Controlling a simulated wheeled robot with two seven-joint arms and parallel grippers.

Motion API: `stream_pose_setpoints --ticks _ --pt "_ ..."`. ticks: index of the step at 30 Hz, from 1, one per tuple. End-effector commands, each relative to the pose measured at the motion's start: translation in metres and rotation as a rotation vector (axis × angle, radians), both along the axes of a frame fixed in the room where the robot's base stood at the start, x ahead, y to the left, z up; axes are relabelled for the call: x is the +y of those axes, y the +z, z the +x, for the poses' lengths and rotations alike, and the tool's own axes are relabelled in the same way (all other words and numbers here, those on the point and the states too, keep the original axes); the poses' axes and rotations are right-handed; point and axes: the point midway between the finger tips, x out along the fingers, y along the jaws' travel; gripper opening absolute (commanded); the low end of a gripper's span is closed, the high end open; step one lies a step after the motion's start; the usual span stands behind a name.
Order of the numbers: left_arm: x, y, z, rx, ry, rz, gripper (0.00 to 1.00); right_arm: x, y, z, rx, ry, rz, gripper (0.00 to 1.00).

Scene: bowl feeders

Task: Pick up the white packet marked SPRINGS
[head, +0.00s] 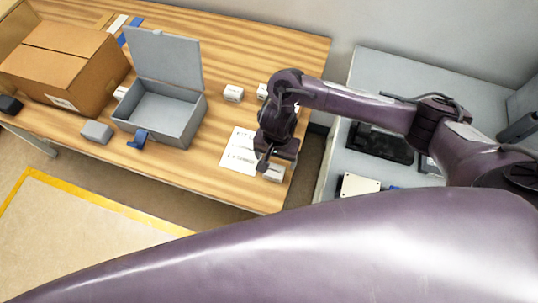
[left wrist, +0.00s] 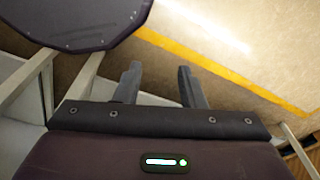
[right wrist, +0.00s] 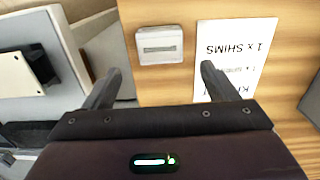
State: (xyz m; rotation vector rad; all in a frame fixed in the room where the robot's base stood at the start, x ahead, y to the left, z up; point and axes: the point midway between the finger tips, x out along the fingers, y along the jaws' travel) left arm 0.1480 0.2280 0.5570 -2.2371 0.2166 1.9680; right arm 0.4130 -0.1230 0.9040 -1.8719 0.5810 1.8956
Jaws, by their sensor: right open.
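My right gripper (head: 268,162) is open and empty above the front right corner of the wooden table. In the right wrist view, a white square packet (right wrist: 160,45) with a grey label lies ahead of the open fingers (right wrist: 161,68), apart from them. I cannot read its marking. It also shows in the head view (head: 275,173), beside the gripper. Two more small white packets, one left (head: 233,93) and one partly behind my right arm (head: 262,91), lie farther back, their print too small to read. My left gripper (left wrist: 158,68) is open and empty over the floor.
A printed sheet (right wrist: 238,50) listing shims lies beside the packet. An open grey box (head: 160,110) with a blue latch, a small grey block (head: 97,131) and a cardboard box (head: 65,65) stand on the left. A grey bench (head: 345,165) is across a gap on the right.

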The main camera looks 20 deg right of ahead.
Motion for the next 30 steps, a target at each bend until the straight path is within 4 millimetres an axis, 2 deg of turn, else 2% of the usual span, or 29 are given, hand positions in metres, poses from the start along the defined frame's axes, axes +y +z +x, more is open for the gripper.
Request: stream_pose_setpoints --ticks 3,9,12,16,22,25,28,30 --pt "0.000 -0.015 -0.004 0.005 0.000 0.000 0.36 0.000 -0.016 -0.001 0.003 -0.001 -0.001 0.80" --pt "0.003 -0.031 -0.053 0.076 -0.002 0.005 0.36 0.001 -0.032 0.000 0.002 -0.001 -0.001 0.80" --pt "0.003 -0.037 -0.066 0.093 -0.004 0.006 0.36 0.003 -0.045 0.001 0.004 -0.002 -0.001 0.80" --pt "0.002 -0.034 -0.056 0.078 -0.005 0.005 0.36 0.005 -0.063 0.004 0.003 -0.001 -0.002 0.80" --pt "0.000 -0.032 -0.018 0.023 -0.005 0.000 0.36 0.005 -0.076 0.004 0.001 0.000 -0.001 0.80" --pt "0.000 -0.032 -0.017 0.022 -0.005 0.000 0.36 0.005 -0.076 0.004 0.000 0.001 0.000 0.80" --pt "0.001 -0.033 -0.024 0.032 -0.005 0.001 0.36 0.006 -0.076 0.004 0.000 0.001 0.000 0.79" --pt "0.001 -0.033 -0.030 0.041 -0.005 0.002 0.36 0.006 -0.076 0.004 0.000 0.001 0.000 0.70"
